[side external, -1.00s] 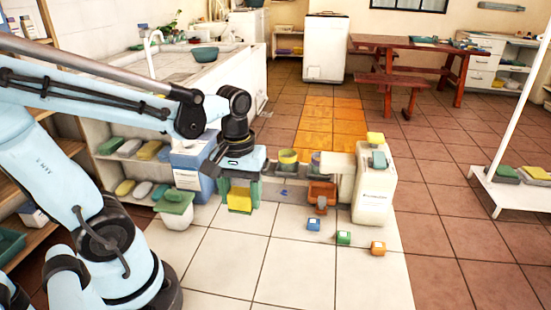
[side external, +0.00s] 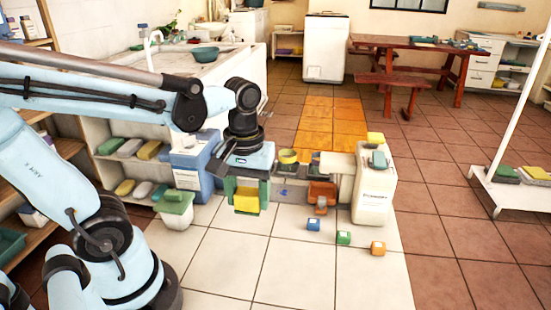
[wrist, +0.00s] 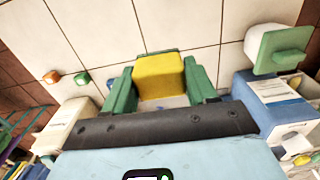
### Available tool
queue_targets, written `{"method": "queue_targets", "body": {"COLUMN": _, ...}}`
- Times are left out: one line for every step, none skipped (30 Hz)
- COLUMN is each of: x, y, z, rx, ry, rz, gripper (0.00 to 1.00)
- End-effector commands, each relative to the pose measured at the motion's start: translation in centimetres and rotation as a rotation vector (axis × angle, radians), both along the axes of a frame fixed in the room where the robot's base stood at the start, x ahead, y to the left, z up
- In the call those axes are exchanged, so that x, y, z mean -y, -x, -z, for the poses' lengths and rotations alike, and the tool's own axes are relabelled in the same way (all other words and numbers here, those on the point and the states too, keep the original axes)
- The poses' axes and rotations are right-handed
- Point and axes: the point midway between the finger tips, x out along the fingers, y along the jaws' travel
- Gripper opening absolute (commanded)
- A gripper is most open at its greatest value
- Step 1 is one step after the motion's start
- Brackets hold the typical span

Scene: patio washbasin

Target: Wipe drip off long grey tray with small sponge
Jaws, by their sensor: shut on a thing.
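My gripper (side external: 247,193) has green fingers and is shut on a small yellow sponge (side external: 246,205). In the wrist view the sponge (wrist: 160,76) sits between the two fingers (wrist: 161,88). The long grey tray (side external: 276,199) appears as a low grey strip behind and right of the gripper, between a blue-and-white container and a white one. A small blue mark (side external: 284,192) shows on its near face. My gripper hides the tray's left part. I cannot tell whether the sponge touches the tray.
A blue container (side external: 191,165) and a white bin with a green lid (side external: 175,208) stand left of the gripper. A white jug (side external: 373,190) and an orange-brown holder (side external: 321,193) stand right. Small blue, green and orange blocks (side external: 343,238) lie on the tiles.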

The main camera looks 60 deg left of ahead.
Motion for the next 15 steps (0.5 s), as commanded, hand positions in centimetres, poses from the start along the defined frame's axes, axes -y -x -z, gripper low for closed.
{"method": "queue_targets", "body": {"x": -0.2, "y": -0.4, "z": -0.1, "rx": 0.000, "ry": 0.000, "rz": -0.002, "gripper": 0.33}}
{"method": "queue_targets", "body": {"x": -0.4, "y": -0.8, "z": -0.2, "rx": 0.000, "ry": 0.000, "rz": -0.002, "gripper": 0.33}}
{"method": "queue_targets", "body": {"x": -0.7, "y": -1.3, "z": -0.3, "rx": 0.000, "ry": 0.000, "rz": -0.003, "gripper": 0.33}}
{"method": "queue_targets", "body": {"x": -0.9, "y": -1.8, "z": -0.4, "rx": 0.000, "ry": 0.000, "rz": -0.004, "gripper": 0.33}}
{"method": "queue_targets", "body": {"x": -1.3, "y": -2.3, "z": -0.5, "rx": 0.000, "ry": 0.000, "rz": -0.004, "gripper": 0.33}}
{"method": "queue_targets", "body": {"x": -1.7, "y": -3.1, "z": -0.6, "rx": 0.000, "ry": 0.000, "rz": -0.005, "gripper": 0.33}}
{"method": "queue_targets", "body": {"x": -2.1, "y": -3.8, "z": -0.6, "rx": 0.000, "ry": 0.000, "rz": -0.006, "gripper": 0.33}}
{"method": "queue_targets", "body": {"x": -2.5, "y": -4.4, "z": -0.6, "rx": 0.000, "ry": 0.000, "rz": -0.005, "gripper": 0.33}}
{"method": "queue_targets", "body": {"x": -3.1, "y": -5.3, "z": -0.7, "rx": 0.000, "ry": 0.000, "rz": -0.006, "gripper": 0.33}}
{"method": "queue_targets", "body": {"x": -3.6, "y": -5.9, "z": -0.6, "rx": 0.000, "ry": 0.000, "rz": -0.006, "gripper": 0.33}}
{"method": "queue_targets", "body": {"x": -4.1, "y": -6.6, "z": -0.6, "rx": 0.000, "ry": 0.000, "rz": -0.005, "gripper": 0.33}}
{"method": "queue_targets", "body": {"x": -4.7, "y": -7.4, "z": -0.5, "rx": 0.000, "ry": 0.000, "rz": -0.006, "gripper": 0.33}}
{"method": "queue_targets", "body": {"x": -5.2, "y": -8.0, "z": -0.4, "rx": 0.000, "ry": 0.000, "rz": -0.005, "gripper": 0.33}}
{"method": "queue_targets", "body": {"x": -5.7, "y": -8.6, "z": -0.3, "rx": 0.000, "ry": 0.000, "rz": -0.006, "gripper": 0.33}}
{"method": "queue_targets", "body": {"x": -6.5, "y": -9.4, "z": -0.1, "rx": 0.000, "ry": 0.000, "rz": -0.005, "gripper": 0.33}}
